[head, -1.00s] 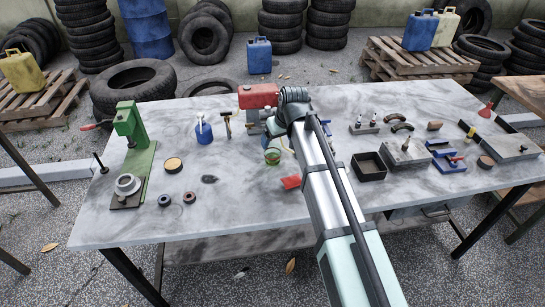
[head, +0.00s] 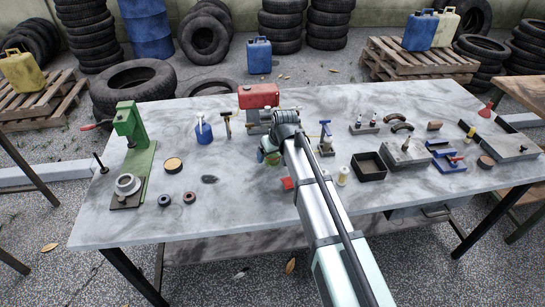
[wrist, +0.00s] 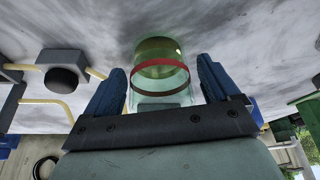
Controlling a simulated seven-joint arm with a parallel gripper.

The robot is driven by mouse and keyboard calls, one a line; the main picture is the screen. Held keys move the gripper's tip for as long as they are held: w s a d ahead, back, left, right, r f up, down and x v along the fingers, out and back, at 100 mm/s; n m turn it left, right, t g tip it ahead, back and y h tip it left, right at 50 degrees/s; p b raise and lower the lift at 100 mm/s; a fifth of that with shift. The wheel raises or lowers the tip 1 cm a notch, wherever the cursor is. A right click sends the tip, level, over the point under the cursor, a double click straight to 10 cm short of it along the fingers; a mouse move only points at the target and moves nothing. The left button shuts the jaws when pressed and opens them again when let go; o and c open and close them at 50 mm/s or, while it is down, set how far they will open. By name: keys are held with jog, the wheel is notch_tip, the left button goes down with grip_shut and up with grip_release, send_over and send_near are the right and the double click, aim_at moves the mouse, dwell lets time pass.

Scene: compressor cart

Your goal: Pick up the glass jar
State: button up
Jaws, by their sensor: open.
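The glass jar (wrist: 160,75) is green and see-through with a red band. In the wrist view it lies between the two blue fingers of my open gripper (wrist: 160,68), with a finger on each side. I see gaps between the jar and the fingers, and no grip on it. In the head view my gripper (head: 267,151) is low over the middle of the table, and the jar (head: 273,159) is mostly hidden behind it and my arm.
A blue spray bottle (head: 203,129) is to the left; a small pale bottle (head: 343,176) and an open black tray (head: 369,167) are to the right. My arm partly covers a red object (head: 288,184).

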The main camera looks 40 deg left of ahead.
jog(key=shift+a+f, duration=0.1)
jog(key=c, duration=1.2)
jog(key=shift+o, duration=0.2)
